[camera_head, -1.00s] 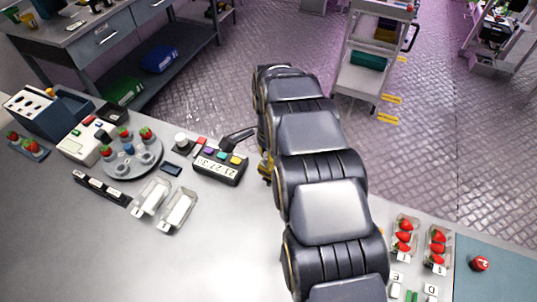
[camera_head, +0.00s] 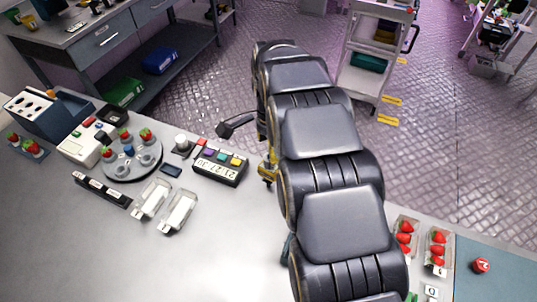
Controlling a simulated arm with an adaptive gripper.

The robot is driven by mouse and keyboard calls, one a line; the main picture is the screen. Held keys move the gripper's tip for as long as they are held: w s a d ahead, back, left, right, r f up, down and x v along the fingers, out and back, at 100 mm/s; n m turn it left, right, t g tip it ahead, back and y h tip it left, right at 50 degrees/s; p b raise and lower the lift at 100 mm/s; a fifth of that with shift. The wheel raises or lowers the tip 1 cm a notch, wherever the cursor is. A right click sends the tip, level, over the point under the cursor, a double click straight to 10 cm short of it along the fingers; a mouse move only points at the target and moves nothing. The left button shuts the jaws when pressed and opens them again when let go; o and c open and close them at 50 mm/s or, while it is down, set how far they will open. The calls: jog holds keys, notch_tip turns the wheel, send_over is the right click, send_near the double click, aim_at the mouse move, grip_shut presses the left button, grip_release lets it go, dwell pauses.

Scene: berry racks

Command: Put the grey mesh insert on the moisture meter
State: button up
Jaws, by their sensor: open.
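I cannot single out the grey mesh insert for sure. A small dark flat piece (camera_head: 171,170) lies on the bench, and two clear trays with pale inserts (camera_head: 152,198) (camera_head: 178,211) lie below it. The moisture meter is not certain either: a pale boxy device (camera_head: 80,146) with small coloured parts stands at left, and a dark box with coloured buttons and number labels (camera_head: 220,166) stands nearer my arm. My gripper (camera_head: 250,145) is open, largely hidden behind my arm; one black finger shows above and right of the button box. No held object shows.
A round grey carousel (camera_head: 132,172) carries strawberries and cups. A dark labelled rack (camera_head: 100,189) lies in front of it. Clear punnets of strawberries (camera_head: 438,251) and a blue mat (camera_head: 490,275) with a red round item (camera_head: 481,266) are at right. The front-left bench is clear.

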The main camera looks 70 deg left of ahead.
notch_tip(320, 180, up, 8)
jog(key=f, duration=0.1)
jog(key=w+d+r, duration=0.3)
jog(key=w+d, duration=0.2)
jog(key=d, duration=0.4)
jog(key=w+d+r, duration=0.3)
jog(key=w+d, duration=0.2)
jog(key=d, duration=0.4)
jog(key=w+d+r, duration=0.3)
jog(key=w+d, duration=0.2)
jog(key=d, duration=0.4)
jog(key=s+d+g, duration=0.1)
jog(key=s+d, duration=0.1)
jog(key=d, duration=0.6)
jog(key=s+d, duration=0.3)
jog(key=d, duration=0.4)
jog(key=s+d+f, duration=0.1)
jog(key=s+d, duration=0.7)
jog(key=s, duration=0.2)
jog(key=shift+s+d+f+g, duration=0.3)
jog(key=shift+d+f, duration=0.05)
jog(key=shift+d, duration=0.05)
